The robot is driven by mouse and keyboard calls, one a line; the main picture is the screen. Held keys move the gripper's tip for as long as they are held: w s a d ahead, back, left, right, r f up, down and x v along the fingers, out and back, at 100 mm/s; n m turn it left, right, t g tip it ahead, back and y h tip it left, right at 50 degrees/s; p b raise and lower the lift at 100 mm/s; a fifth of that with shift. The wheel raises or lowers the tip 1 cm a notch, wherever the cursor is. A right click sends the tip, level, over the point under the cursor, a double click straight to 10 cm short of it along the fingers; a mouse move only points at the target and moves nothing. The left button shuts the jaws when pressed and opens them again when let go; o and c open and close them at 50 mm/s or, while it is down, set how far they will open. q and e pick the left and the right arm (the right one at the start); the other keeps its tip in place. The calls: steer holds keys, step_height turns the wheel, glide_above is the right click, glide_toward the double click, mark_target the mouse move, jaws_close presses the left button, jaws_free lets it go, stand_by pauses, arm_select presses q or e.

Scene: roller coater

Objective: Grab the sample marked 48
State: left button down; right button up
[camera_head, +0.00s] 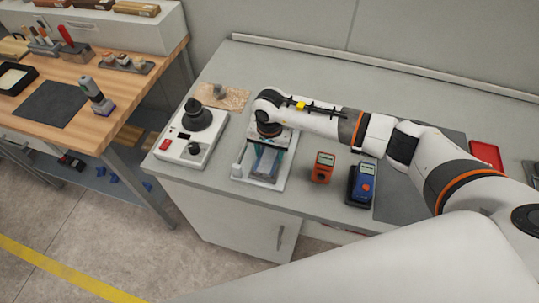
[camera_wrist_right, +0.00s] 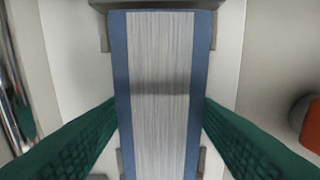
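A flat sample panel with blue edges and a streaked white face with a grey band fills the middle of the right wrist view (camera_wrist_right: 160,130). The green fingers of my right gripper also show in the wrist view (camera_wrist_right: 160,105), one at each long edge of the panel. I see no clear gap at the fingertips, but cannot tell whether they grip. No number 48 is readable. My left gripper is out of view.
A white device with a black knob (camera_head: 198,115) stands left of the tray. An orange meter (camera_head: 323,167) and a blue meter (camera_head: 362,183) stand to its right. A red tray (camera_head: 486,155) lies farther right. A wooden bench (camera_head: 60,100) with tools is at left.

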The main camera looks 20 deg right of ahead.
steer(key=shift+c, duration=1.4)
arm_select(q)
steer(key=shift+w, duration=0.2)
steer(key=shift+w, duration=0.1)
arm_select(e)
steer(key=shift+r, duration=0.1)
